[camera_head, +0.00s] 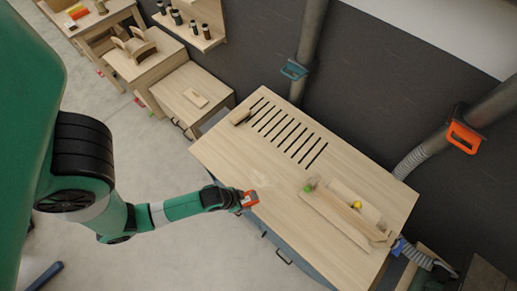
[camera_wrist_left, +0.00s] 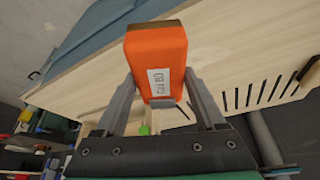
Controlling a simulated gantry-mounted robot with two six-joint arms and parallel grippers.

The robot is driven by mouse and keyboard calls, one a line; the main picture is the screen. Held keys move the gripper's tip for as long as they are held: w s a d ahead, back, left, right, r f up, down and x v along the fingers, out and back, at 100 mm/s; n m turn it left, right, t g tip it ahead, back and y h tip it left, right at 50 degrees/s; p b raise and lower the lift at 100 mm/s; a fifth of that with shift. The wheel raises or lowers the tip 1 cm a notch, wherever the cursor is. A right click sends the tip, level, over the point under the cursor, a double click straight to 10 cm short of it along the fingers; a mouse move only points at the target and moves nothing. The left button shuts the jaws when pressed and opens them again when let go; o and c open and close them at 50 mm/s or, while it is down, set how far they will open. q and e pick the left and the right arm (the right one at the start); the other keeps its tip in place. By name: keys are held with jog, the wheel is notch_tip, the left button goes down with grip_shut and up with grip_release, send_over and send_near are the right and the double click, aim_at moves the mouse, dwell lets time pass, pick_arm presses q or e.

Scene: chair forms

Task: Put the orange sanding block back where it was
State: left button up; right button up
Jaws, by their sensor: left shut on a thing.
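The orange sanding block (camera_head: 249,199) is in my left gripper (camera_head: 238,203), at the near-left edge of the light wooden workbench (camera_head: 240,160) in the head view. In the left wrist view the block (camera_wrist_left: 157,50) sits between the two grey fingers of the left gripper (camera_wrist_left: 160,88). The gripper is shut on it, and a white printed label faces the camera. The block appears held over or close to the bench edge; I cannot tell whether it touches the top. My right gripper is not in view.
Wooden pieces (camera_head: 335,218) lie on the bench's right part, with a green item (camera_head: 310,184) and a yellow item (camera_head: 357,205). Dark slots (camera_head: 285,128) cross the far part, beside a small brown-ended piece (camera_head: 240,116). The bench's middle is clear.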

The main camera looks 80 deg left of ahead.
aim_at(252, 190)
pick_arm(q)
jog(key=w+a, duration=0.1)
jog(key=w+a+f, duration=0.2)
jog(key=w, duration=0.1)
jog(key=shift+a+f+b, duration=0.25)
jog(key=shift+a+b, duration=0.1)
jog(key=shift+b, duration=0.05)
jog(key=w+f+b, duration=0.1)
jog(key=w+a+f+b, duration=0.1)
jog(key=f, duration=0.1)
jog(key=a+f+b, duration=0.1)
jog(key=f+b, duration=0.1)
jog(key=shift+w+a, duration=0.25)
jog(key=shift+w, duration=0.15)
jog(key=shift+w+a, duration=0.15)
jog(key=shift+w, duration=0.05)
jog(key=shift+w+a+f, duration=0.1)
jog(key=shift+f, duration=0.25)
jog(key=shift+f+b, duration=0.65)
jog(key=shift+f, duration=0.85)
jog(key=shift+f, duration=0.1)
jog(key=o, duration=1.2)
jog(key=shift+c, duration=0.2)
jog(key=p+v, duration=0.8)
jog(key=v, duration=0.4)
